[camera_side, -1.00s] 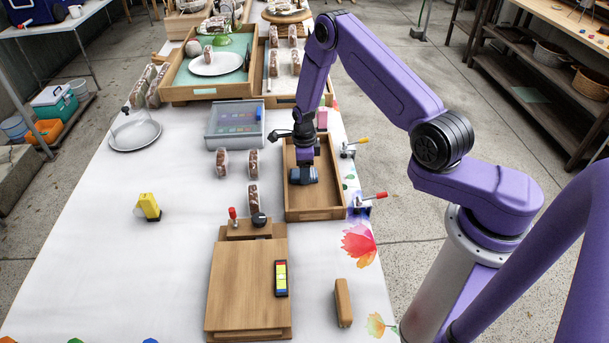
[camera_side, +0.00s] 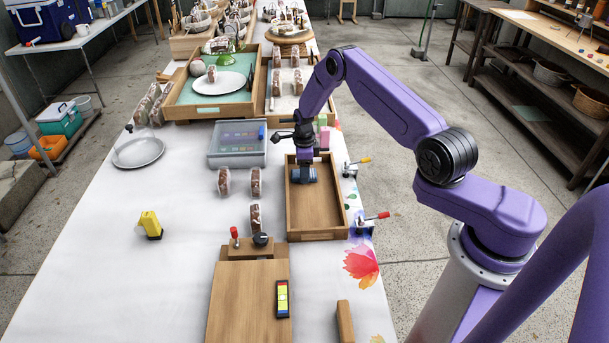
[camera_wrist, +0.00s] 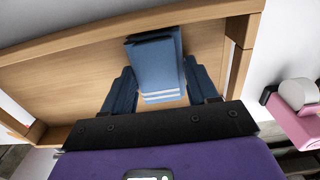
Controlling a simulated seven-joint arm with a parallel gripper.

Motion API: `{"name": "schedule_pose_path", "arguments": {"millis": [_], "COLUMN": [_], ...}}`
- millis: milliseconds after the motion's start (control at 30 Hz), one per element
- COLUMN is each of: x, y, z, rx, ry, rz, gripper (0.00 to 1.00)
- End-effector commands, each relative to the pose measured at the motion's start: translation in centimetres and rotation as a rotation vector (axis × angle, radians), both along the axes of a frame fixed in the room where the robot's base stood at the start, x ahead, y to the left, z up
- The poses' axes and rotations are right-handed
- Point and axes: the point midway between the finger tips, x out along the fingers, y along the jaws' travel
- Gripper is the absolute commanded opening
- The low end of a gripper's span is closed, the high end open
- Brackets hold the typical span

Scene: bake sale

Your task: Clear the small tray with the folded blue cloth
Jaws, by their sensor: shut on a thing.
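The small wooden tray (camera_side: 322,215) stands near the right edge of the table. My gripper (camera_side: 303,176) points down inside its outline, toward the far end. It is shut on the folded blue cloth (camera_side: 302,180). In the wrist view the cloth (camera_wrist: 156,65) sits between the two dark fingers of my gripper (camera_wrist: 160,82), with pale stripes on its near end. The wooden floor of the tray shows behind it, and the rest of the tray looks empty. I cannot tell whether the cloth touches the tray floor.
A lidded clear box (camera_side: 237,145) stands left of the tray. Wrapped baked goods (camera_side: 256,182) stand nearby. Red- and yellow-handled clamps (camera_side: 365,221) line the right edge. A pink object (camera_side: 324,138) is just beyond the tray. White tabletop (camera_side: 100,235) at left is largely clear.

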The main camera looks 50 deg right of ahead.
Motion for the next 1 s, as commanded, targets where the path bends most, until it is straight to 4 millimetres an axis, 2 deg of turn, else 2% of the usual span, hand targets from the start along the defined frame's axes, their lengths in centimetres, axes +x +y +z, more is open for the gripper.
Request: {"name": "schedule_pose_path", "arguments": {"millis": [167, 233, 300, 1000], "x": [1.1, 1.1, 1.1, 1.0], "y": [-1.3, -1.1, -1.1, -1.0], "z": [-0.1, 0.7, 2.6, 8.0], "rx": [-0.001, -0.001, -0.001, 0.0], "ry": [-0.001, -0.002, -0.004, 0.0], "rz": [-0.001, 0.001, 0.0, 0.001], "gripper": [0.3, 0.3, 0.3, 0.3]}}
